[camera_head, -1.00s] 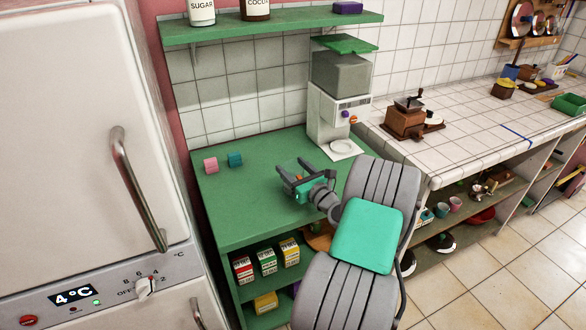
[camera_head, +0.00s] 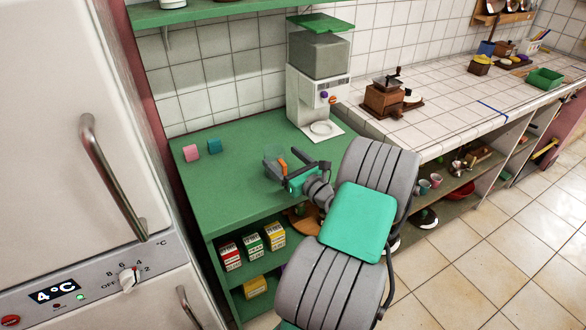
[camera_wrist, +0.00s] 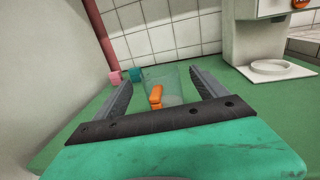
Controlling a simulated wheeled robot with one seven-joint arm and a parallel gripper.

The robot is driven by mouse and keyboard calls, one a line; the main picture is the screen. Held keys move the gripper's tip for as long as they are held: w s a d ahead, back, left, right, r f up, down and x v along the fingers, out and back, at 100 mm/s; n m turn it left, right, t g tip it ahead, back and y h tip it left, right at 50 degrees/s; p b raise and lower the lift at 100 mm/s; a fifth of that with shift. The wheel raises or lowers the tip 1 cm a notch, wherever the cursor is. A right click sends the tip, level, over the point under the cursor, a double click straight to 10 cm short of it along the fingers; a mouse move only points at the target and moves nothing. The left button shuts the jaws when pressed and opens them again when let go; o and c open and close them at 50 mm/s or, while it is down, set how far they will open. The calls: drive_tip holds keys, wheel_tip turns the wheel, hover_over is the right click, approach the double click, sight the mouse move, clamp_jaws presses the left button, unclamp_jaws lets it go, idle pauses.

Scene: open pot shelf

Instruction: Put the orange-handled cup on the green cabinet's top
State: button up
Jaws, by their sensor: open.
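The orange-handled cup (camera_head: 282,166) is a clear glass with an orange handle. It appears to stand upright on the top of the green cabinet (camera_head: 235,190), away from its edges. In the wrist view the cup (camera_wrist: 171,84) shows between the fingers, its handle facing my palm, with a gap on each side. My gripper (camera_head: 280,160) is open, low over the cabinet top; it also shows in the wrist view (camera_wrist: 160,78). The cup's base is partly hidden by the gripper in the wrist view.
A pink block (camera_head: 191,153) and a teal block (camera_head: 214,146) stand at the back left of the top. A coffee machine (camera_head: 318,85) stands at the back right. The fridge (camera_head: 60,150) is to the left. The front left of the top is clear.

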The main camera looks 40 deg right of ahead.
drive_tip(key=s+b, duration=0.1)
drive_tip(key=s, duration=0.2)
drive_tip(key=s+b, duration=0.1)
drive_tip(key=s, duration=0.1)
drive_tip(key=shift+s+a+f+b, duration=0.2)
drive_tip(key=shift+s+a+b, duration=0.05)
drive_tip(key=shift+a+b, duration=0.1)
drive_tip(key=shift+s+a+r+b, duration=0.2)
drive_tip(key=shift+s+a+b, duration=0.05)
drive_tip(key=shift+s+b, duration=0.4)
